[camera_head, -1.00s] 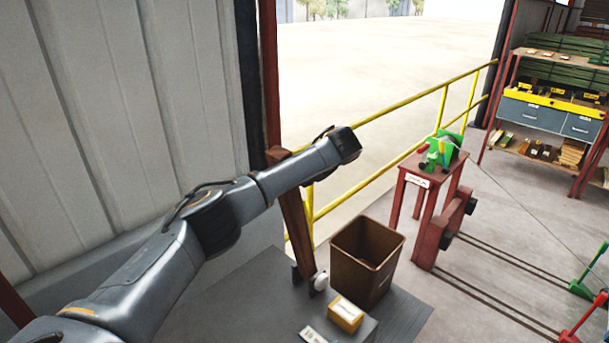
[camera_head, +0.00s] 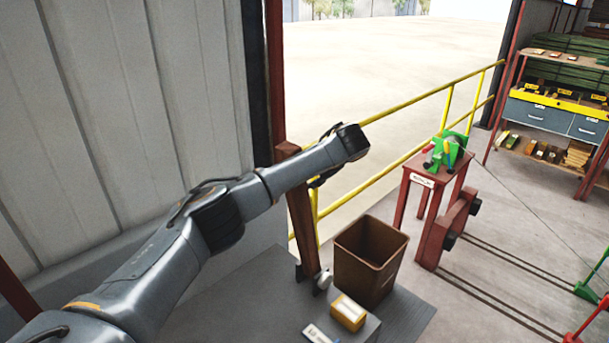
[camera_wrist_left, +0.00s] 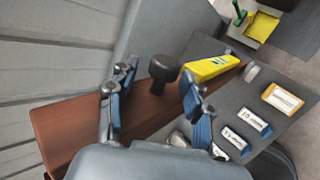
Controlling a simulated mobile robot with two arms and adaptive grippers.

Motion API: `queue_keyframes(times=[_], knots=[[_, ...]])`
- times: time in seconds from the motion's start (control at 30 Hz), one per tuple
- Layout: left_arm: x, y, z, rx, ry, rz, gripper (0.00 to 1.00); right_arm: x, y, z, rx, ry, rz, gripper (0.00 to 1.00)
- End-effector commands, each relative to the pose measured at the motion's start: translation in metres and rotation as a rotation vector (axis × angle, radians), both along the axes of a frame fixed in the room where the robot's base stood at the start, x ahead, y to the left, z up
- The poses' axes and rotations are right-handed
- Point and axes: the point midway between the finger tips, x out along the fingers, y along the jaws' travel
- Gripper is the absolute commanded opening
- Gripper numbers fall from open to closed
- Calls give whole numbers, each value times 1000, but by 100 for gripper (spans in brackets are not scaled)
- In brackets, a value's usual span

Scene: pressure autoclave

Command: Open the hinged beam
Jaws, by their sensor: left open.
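A reddish-brown beam (camera_wrist_left: 140,118) with a dark round knob (camera_wrist_left: 163,68) runs across the left wrist view. A yellow labelled piece (camera_wrist_left: 208,68) lies at its far end. My left gripper (camera_wrist_left: 157,90) is open, its two fingers apart over the beam on either side of the knob, with nothing between them that I can see gripped. In the head view a brown upright post (camera_head: 303,220), which looks like the same beam, stands behind my left forearm. My right gripper is not in view.
A brown bin (camera_head: 370,262) and a yellow box (camera_head: 347,313) stand on the grey platform beside the post. A yellow railing (camera_head: 400,165) runs behind. A red stand (camera_head: 432,185) carries a green device (camera_head: 447,152). A ribbed wall (camera_head: 150,100) is close on the left.

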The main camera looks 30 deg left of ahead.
Motion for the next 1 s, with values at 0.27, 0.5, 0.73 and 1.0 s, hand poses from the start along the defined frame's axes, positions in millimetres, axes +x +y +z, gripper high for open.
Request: queue_keyframes(times=[0.27, 0.5, 0.73, 1.0], knots=[[-19, -36, 40, -2, -5, -5, 51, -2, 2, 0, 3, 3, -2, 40], [-35, -63, 69, 0, -3, -3, 51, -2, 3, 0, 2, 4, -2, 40], [-41, -71, 78, 0, -1, -1, 51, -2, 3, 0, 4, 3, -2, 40], [-41, -71, 78, 0, -1, -1, 51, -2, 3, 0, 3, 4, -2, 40]])
